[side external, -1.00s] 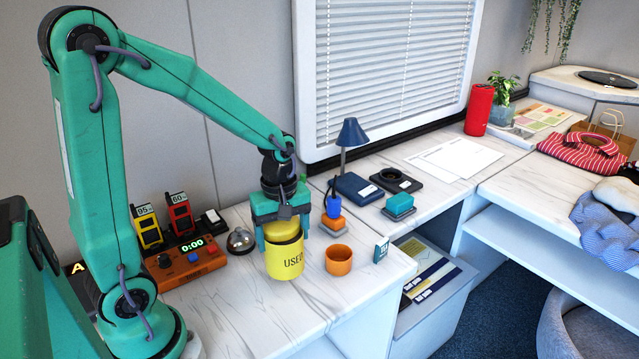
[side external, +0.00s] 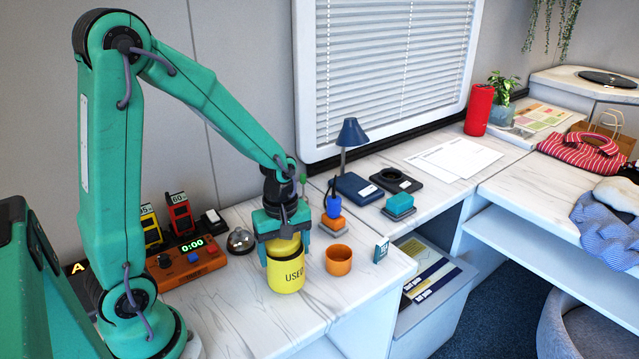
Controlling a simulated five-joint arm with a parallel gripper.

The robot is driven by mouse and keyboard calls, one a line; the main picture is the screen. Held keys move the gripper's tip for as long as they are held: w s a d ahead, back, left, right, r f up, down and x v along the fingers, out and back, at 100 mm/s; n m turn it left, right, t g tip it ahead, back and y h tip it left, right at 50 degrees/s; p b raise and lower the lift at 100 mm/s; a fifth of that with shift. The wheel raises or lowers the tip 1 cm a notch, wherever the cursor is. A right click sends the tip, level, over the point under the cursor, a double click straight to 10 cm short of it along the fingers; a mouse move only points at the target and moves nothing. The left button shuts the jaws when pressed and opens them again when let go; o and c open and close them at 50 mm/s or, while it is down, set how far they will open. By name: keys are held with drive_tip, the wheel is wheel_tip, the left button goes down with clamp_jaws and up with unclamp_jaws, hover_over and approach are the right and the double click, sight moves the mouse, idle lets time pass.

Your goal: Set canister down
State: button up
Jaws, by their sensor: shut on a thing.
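The yellow canister (side external: 286,278), marked "USED", is upright above or on the left white worktop (side external: 310,310). Its narrower yellow upper part shows between my fingers, with a dark gap at the rim below. My gripper (side external: 284,246) is above it, pointing down, and is shut on it with one finger on either side. I cannot tell whether the canister's base touches the worktop.
An orange cup (side external: 338,260) stands close to the right of the canister. A silver bell (side external: 240,241) and an orange timer box (side external: 188,263) reading 0:00 are to its left. A blue lamp (side external: 352,132) stands behind. The worktop in front is clear.

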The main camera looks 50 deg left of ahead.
drive_tip(key=o, duration=1.8)
drive_tip(key=shift+r, duration=0.2)
wheel_tip(320, 180, up, 12)
drive_tip(key=s+d+r+m+t, duration=0.5)
drive_tip(key=s+m, duration=0.3)
drive_tip(key=m, duration=0.7)
drive_tip(key=shift+s+r+m+t, duration=0.3)
drive_tip(key=shift+r, duration=0.1)
